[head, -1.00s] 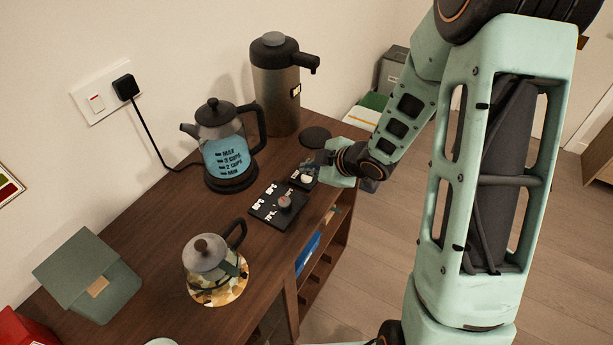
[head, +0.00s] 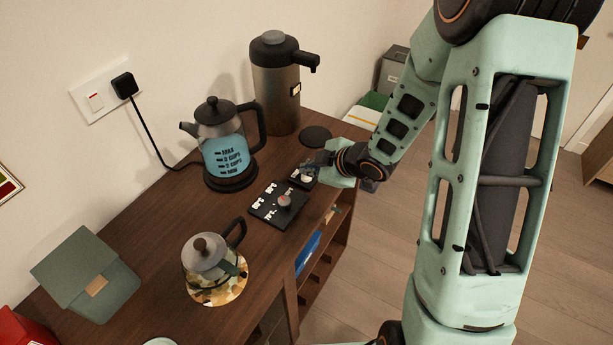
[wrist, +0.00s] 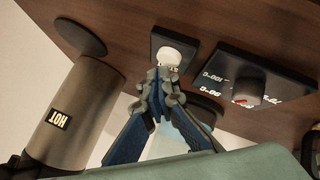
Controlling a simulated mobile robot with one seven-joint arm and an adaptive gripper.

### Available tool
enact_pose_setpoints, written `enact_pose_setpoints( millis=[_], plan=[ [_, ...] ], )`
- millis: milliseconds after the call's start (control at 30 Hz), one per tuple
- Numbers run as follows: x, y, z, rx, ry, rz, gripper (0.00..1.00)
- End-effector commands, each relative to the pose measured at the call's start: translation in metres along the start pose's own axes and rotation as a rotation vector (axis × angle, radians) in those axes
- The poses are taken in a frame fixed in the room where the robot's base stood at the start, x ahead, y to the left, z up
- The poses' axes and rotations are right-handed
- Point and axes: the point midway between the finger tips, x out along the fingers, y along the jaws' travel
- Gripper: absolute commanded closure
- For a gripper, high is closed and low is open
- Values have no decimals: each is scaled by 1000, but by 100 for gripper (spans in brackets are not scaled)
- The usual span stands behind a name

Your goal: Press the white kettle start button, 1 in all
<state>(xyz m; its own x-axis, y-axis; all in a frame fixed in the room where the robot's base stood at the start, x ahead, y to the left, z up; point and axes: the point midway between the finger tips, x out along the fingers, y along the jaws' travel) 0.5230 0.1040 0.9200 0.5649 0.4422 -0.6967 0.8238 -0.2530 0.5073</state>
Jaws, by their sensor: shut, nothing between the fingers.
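The white start button (head: 306,178) sits on a small black plate on the wooden cabinet top. It also shows in the wrist view (wrist: 180,50), on its dark square base. My gripper (head: 312,167) is shut and empty, with its fingertips right at the button. In the wrist view the closed fingertips (wrist: 168,76) overlap the button's lower edge; I cannot tell whether they touch it. The glass kettle (head: 226,155) with blue water stands on its dark base to the left of the button.
A black dial panel (head: 264,211) with a knob (head: 285,201) lies close beside the button. A steel dispenser (head: 276,95) stands behind, near a dark round disc (head: 316,136). A second teapot (head: 205,258) on a patterned coaster and a green box (head: 90,276) stand nearer.

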Motion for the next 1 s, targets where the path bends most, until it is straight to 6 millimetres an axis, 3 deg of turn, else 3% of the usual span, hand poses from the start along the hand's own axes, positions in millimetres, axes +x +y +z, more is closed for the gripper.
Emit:
enact_pose_setpoints(
  millis=[1000],
  plan=[
    [7, -5, 5, 0, 0, 0, 100]
  ],
)
